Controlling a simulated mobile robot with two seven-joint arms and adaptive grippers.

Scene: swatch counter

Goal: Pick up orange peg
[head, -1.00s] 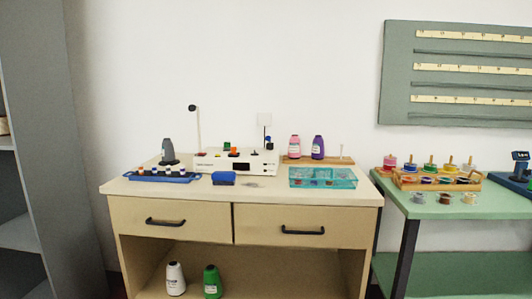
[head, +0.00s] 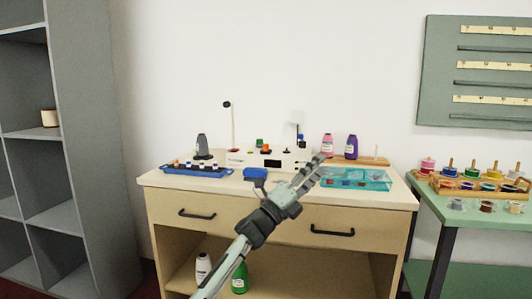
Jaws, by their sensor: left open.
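A small orange peg (head: 266,148) stands on top of the white box-like device (head: 240,158) at the back of the wooden desk. It is small in the picture, and its base is hard to make out. My left gripper (head: 317,168) is raised in front of the desk, to the right of and lower in the picture than the orange peg. It is open, empty and apart from the peg, its fingers pointing up and right. My right gripper is not in view.
A green piece (head: 260,142) is close beside the orange peg. Pink (head: 327,145) and purple (head: 351,147) thread cones stand at the back.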

